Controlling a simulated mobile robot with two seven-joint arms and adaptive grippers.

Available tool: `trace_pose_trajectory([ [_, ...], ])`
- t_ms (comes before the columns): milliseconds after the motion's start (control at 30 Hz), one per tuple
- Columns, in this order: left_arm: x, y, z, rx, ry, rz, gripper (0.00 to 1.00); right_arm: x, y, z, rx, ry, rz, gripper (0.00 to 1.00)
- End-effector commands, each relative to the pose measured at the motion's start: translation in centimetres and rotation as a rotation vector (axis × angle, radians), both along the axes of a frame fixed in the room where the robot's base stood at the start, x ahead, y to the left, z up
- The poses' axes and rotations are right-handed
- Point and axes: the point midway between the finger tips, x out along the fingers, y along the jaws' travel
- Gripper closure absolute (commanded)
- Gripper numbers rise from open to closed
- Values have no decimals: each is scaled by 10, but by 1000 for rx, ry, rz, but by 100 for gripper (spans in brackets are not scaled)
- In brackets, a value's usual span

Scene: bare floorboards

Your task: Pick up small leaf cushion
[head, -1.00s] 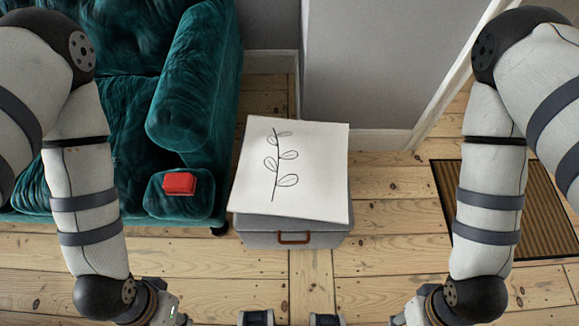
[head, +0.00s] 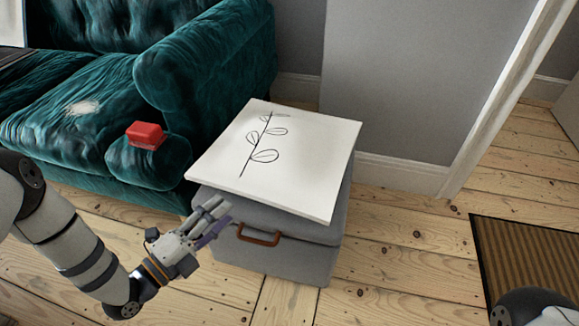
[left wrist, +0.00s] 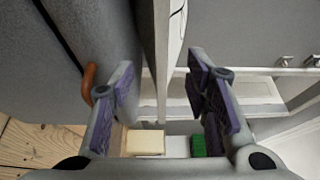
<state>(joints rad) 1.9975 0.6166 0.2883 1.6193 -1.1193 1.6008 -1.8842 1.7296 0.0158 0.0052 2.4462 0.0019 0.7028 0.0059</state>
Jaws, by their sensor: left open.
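The small leaf cushion (head: 290,165) is a flat white square with a black leaf-sprig drawing. It lies on a grey storage box (head: 265,262), with its near edge and corners overhanging the top. My left gripper (head: 220,221) is open at the box's front left, just below the cushion's near left edge. In the left wrist view its two fingers (left wrist: 160,72) are spread apart. A thin pale edge, likely the cushion's (left wrist: 177,40), runs upward beyond the gap between them. I cannot tell whether they touch it. My right gripper is out of view.
A teal velvet sofa (head: 80,120) stands at the left, with a red block (head: 145,134) on its front arm end. The box has a brown handle (head: 257,236) in front. A doormat (head: 530,255) lies at the right. Floorboards between are clear.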

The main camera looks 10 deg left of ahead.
Motion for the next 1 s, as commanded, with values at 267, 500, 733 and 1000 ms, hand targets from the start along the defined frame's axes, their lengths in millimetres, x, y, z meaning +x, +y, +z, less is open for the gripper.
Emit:
trace_pose_trajectory([
  [267, 50, -24, -1, -1, 2, 1, 57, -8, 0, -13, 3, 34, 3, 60],
  [500, 89, -34, -2, -3, 6, 0, 57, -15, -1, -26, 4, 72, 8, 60],
  [733, 105, -43, 2, -1, 6, 0, 57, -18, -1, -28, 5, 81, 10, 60],
  [1000, 104, -43, 3, -1, 6, 0, 91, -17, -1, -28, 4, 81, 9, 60],
])
